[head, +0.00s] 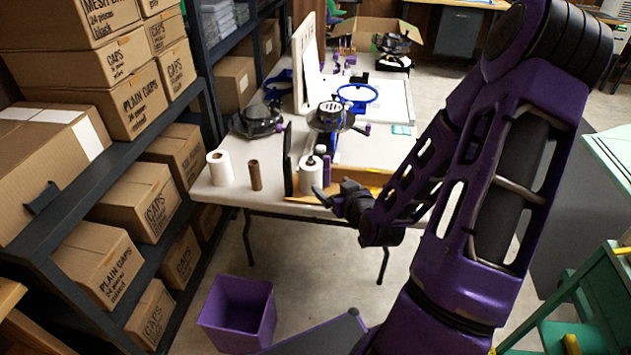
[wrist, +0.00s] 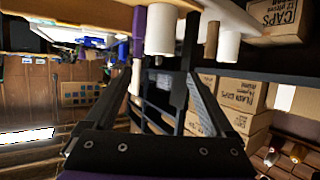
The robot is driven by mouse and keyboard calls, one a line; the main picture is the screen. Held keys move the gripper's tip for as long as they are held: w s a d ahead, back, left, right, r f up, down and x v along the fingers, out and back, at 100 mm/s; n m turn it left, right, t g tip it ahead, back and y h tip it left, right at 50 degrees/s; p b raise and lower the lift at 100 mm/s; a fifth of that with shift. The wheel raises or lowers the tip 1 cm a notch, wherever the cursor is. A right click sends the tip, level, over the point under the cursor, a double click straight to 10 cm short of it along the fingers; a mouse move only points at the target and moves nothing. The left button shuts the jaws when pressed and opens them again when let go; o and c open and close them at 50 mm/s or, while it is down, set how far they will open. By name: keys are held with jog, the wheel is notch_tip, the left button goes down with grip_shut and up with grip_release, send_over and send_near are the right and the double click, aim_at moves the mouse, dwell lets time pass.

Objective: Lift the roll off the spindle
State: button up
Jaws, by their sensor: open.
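A white roll (head: 310,176) stands upright at the table's front edge, between a dark upright panel (head: 288,160) and a purple post (head: 327,170). A spindle inside it cannot be made out. My gripper (head: 325,197) is open and empty, just in front of and below the roll in the head view. In the wrist view the roll (wrist: 161,30) shows beyond the fingertips of my gripper (wrist: 161,74), roughly centred between them and apart from them. The purple post (wrist: 139,32) is left of it, the dark panel (wrist: 191,40) right.
Another white roll (head: 220,168) and a brown tube (head: 255,176) stand on the table (head: 235,199) to the left. Dark machines (head: 257,118) sit behind. Shelves with boxes (head: 120,190) line the left. A purple bin (head: 238,312) stands on the floor below.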

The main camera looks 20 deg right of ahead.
aim_at(315, 171)
jog(key=b+x, duration=0.1)
jog(key=x, duration=1.2)
jog(key=shift+w+f, duration=0.15)
jog(key=shift+w, duration=0.15)
jog(key=c, duration=1.2)
jog(key=shift+r+p, duration=4.1)
jog(key=shift+r, duration=2.85)
jog(key=shift+c, duration=0.2)
jog(key=shift+r, duration=0.1)
jog(key=shift+r+p, duration=0.65)
jog(key=shift+r, duration=1.25)
